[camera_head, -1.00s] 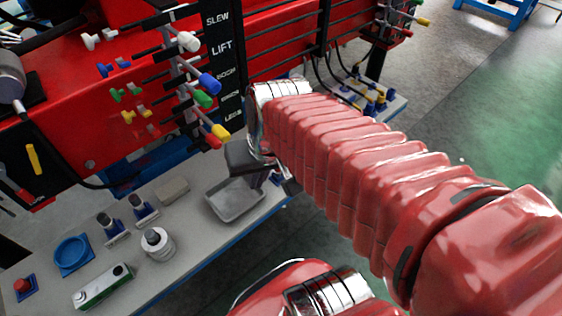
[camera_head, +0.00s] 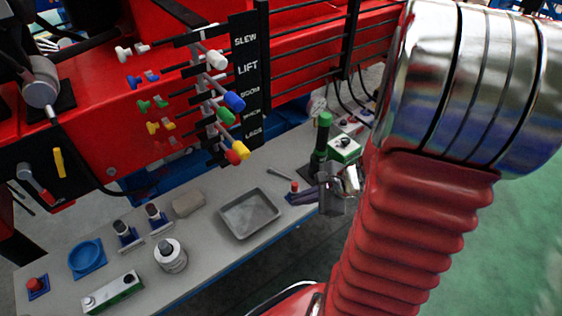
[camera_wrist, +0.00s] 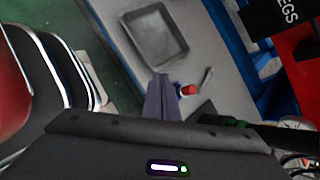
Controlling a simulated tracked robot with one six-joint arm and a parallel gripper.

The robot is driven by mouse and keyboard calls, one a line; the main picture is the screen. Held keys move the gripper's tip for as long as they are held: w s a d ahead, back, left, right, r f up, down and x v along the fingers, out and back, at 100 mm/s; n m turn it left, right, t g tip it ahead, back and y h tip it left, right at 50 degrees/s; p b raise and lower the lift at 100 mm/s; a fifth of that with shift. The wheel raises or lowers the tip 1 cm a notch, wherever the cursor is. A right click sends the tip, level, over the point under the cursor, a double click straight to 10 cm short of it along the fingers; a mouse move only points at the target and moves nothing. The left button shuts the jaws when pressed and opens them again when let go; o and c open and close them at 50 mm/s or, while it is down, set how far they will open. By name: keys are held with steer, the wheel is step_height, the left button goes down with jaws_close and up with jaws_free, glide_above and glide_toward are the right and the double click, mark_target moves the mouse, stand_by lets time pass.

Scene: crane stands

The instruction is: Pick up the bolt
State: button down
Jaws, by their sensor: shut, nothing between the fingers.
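A small grey metal bolt (camera_head: 279,173) lies on the grey bench, right of the shallow tray and behind a small red-topped item. In the wrist view the bolt (camera_wrist: 207,79) shows to the right of my fingers, just past the red top. My gripper (camera_head: 296,198) is shut and empty, its dark purple fingers together at the bench's front edge, beside the red-topped item. In the wrist view my gripper (camera_wrist: 160,80) points toward the tray. The bolt is apart from the fingers. I cannot tell the fingers' exact height above the bench.
The tray (camera_head: 250,232) is empty. The red-topped item (camera_head: 294,186) stands close to my fingers. A green-topped post (camera_head: 322,140) and a green-and-white box (camera_head: 344,149) stand just behind my gripper. Coloured levers (camera_head: 225,110) stick out above the bench.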

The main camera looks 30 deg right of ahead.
steer(key=w+d+f+m+t+h, duration=0.1)
steer(key=d+f+m+t+h, duration=0.1)
steer(key=d+m, duration=0.6)
steer(key=f+m+h, duration=0.1)
steer(key=m, duration=0.1)
steer(key=shift+w+d+f+m, duration=0.2)
steer(key=shift+d+m, duration=0.2)
steer(key=shift+f, duration=0.1)
